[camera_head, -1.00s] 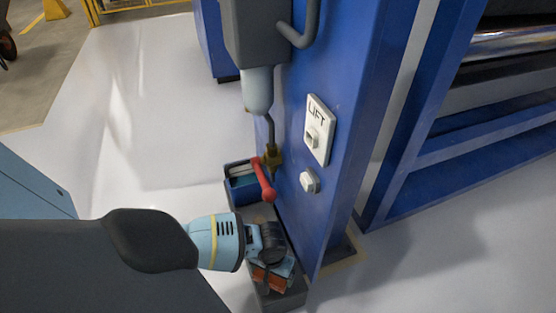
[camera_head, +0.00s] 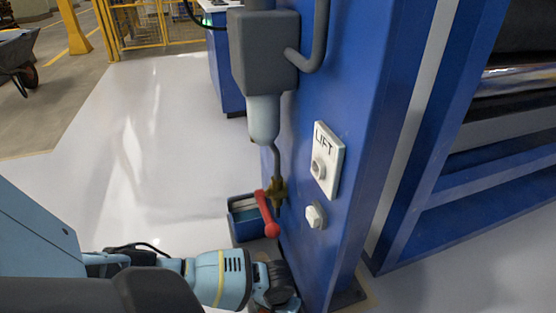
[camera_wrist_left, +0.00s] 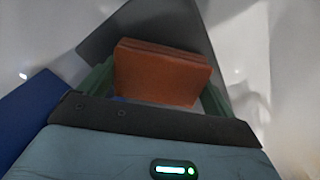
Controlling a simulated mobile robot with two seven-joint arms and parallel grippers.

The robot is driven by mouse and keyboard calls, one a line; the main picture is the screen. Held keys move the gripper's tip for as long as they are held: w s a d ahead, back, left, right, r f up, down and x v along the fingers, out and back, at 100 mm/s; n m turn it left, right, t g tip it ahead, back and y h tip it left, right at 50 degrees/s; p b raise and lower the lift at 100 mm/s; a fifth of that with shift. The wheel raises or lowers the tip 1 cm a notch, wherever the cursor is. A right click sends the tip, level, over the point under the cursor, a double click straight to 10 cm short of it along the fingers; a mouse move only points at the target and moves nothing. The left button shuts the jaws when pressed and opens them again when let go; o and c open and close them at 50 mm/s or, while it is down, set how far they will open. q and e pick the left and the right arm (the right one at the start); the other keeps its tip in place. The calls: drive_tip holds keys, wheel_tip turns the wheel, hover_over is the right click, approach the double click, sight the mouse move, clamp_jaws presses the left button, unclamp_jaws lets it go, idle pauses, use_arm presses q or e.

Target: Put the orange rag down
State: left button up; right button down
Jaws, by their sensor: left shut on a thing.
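The orange rag (camera_wrist_left: 162,72) is a folded, layered block between the two dark green fingers of my left gripper (camera_wrist_left: 155,88) in the left wrist view. The gripper is shut on it. A dark grey flat surface (camera_wrist_left: 115,38) shows behind and below the rag; I cannot tell whether the rag touches it. In the head view, my left gripper (camera_head: 280,302) is at the bottom edge, beside the blue column's base, and the rag is almost wholly hidden or cut off. My right gripper is not in view.
The blue column (camera_head: 315,250) bears a LIFT switch plate (camera_head: 329,160) and a white knob (camera_head: 315,215). A red-handled valve (camera_head: 267,215) hangs above a blue open bin (camera_head: 243,218), close to my left gripper. Pale floor (camera_head: 140,190) to the left is clear.

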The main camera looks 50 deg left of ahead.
use_arm(q)
drive_tip(key=shift+f, duration=0.2)
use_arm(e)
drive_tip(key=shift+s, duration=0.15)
use_arm(q)
drive_tip(key=o, duration=0.6)
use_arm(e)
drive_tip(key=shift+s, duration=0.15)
use_arm(q)
drive_tip(key=shift+r, duration=0.1)
wheel_tip(320, 180, up, 12)
drive_tip(key=p, duration=0.6)
drive_tip(key=shift+r, duration=0.15)
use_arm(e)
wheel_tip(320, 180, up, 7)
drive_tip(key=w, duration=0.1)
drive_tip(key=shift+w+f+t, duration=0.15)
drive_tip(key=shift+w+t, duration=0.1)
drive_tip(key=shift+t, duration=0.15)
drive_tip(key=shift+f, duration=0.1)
